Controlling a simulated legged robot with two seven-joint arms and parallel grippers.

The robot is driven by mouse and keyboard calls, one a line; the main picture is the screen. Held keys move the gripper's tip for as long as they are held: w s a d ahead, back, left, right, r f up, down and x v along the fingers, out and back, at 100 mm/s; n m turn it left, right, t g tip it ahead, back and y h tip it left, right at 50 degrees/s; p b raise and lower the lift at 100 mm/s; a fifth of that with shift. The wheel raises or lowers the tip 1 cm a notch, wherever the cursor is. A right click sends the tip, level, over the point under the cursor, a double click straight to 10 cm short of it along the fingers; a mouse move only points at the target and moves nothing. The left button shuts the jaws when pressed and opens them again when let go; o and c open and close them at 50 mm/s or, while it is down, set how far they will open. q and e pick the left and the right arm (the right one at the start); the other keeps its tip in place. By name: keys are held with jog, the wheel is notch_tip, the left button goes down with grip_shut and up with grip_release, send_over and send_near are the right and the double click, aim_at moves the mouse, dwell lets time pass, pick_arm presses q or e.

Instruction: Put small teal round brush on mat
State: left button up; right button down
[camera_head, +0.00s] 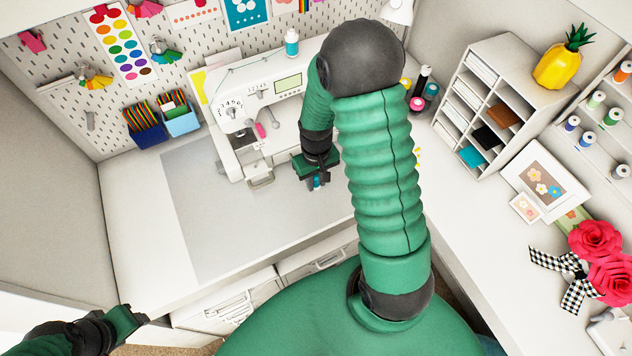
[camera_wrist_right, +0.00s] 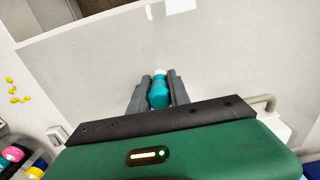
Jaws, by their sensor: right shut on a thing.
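My right gripper (camera_head: 317,182) is shut on the small teal round brush (camera_wrist_right: 159,95). In the right wrist view the brush lies between the two dark fingers, with a white end showing beyond them. In the head view only a bit of its teal (camera_head: 317,183) shows below the gripper. The grey mat (camera_head: 205,215) lies on the desk in front of the sewing machine. The gripper is over the mat's right part; I cannot tell whether the brush touches it. The mat fills much of the right wrist view (camera_wrist_right: 90,60). My left gripper (camera_head: 130,318) is at the lower left, its fingers unclear.
A white sewing machine (camera_head: 262,105) stands just left of my right gripper. Paint jars (camera_head: 417,103) and a white cubby shelf (camera_head: 505,90) are to the right. Pencil boxes (camera_head: 180,120) stand at the back left. The mat's left and front parts are clear.

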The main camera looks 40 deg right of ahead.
aim_at(317, 186)
jog(key=f, duration=0.1)
jog(key=f+p, duration=0.1)
jog(key=f, duration=0.1)
jog(key=shift+d+f, duration=0.2)
jog(key=shift+d, duration=0.15)
jog(key=shift+d+f, duration=0.2)
jog(key=shift+d, duration=0.1)
jog(key=c, duration=1.4)
grip_release()
jog(key=shift+a, duration=0.1)
jog(key=shift+o, duration=1)
jog(key=shift+a, duration=0.1)
jog(key=shift+a+r, duration=0.15)
jog(key=shift+a, duration=0.05)
notch_tip(317, 186, up, 11)
jog(key=shift+d+r+b, duration=0.1)
jog(key=shift+d+b, duration=0.05)
jog(key=shift+b, duration=0.85)
pick_arm(q)
jog(key=shift+d+f, duration=0.3)
jog(key=shift+d, duration=0.15)
pick_arm(e)
jog(key=s+a+r+n+t, duration=0.1)
jog(key=a, duration=0.6)
jog(key=s+a+r+n+t, duration=0.1)
jog(key=a+n, duration=0.1)
jog(key=a, duration=0.5)
jog(key=shift+s+a+r+n+t, duration=0.15)
jog(key=shift+s+n+t, duration=0.15)
jog(key=shift+s, duration=0.05)
